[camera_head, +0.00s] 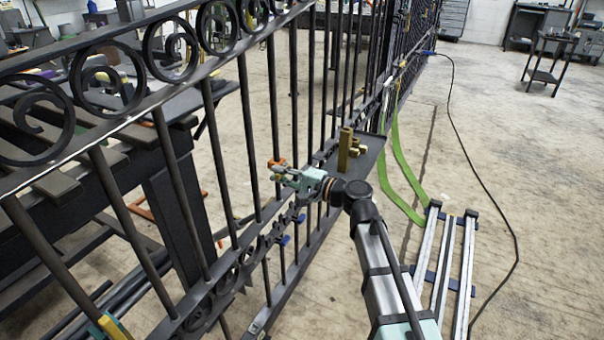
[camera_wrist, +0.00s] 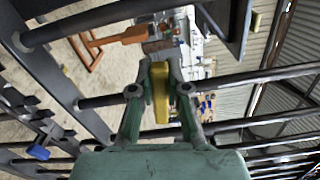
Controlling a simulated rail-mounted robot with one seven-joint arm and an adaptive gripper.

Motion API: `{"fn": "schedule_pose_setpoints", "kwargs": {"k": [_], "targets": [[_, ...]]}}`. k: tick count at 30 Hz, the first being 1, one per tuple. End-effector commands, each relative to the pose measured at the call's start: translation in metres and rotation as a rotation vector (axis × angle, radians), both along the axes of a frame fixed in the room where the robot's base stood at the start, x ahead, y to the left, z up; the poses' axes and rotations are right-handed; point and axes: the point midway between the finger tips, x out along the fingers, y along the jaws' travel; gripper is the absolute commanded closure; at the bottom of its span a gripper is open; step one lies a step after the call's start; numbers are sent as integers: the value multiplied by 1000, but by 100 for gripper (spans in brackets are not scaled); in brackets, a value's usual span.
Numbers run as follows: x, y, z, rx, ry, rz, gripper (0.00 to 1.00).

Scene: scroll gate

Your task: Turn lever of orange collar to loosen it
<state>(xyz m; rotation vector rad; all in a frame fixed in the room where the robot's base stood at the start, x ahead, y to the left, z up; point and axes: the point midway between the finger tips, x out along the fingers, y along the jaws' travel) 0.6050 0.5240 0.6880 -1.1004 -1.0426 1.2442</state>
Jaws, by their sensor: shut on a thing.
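The orange collar (camera_head: 276,163) sits on an upright bar of the dark iron gate, at the middle of the head view. My gripper (camera_head: 284,176) reaches it from the right, with its fingertips just below and beside the collar. In the wrist view my gripper (camera_wrist: 160,78) is shut on a yellow lever (camera_wrist: 157,100), which lies between the two fingers.
Gate bars (camera_head: 301,90) stand close around my gripper, with scrollwork (camera_head: 228,275) below it. A dark shelf (camera_head: 366,152) with brass-coloured blocks (camera_head: 349,148) is just right of the gripper.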

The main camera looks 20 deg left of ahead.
Motion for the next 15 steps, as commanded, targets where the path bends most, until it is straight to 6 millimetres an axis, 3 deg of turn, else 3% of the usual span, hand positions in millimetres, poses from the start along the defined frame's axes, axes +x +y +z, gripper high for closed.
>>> {"fn": "schedule_pose_setpoints", "kwargs": {"k": [14,15], "targets": [[-4,7,0,-1,-20,7,100],[-4,7,0,-1,-21,7,78]]}}
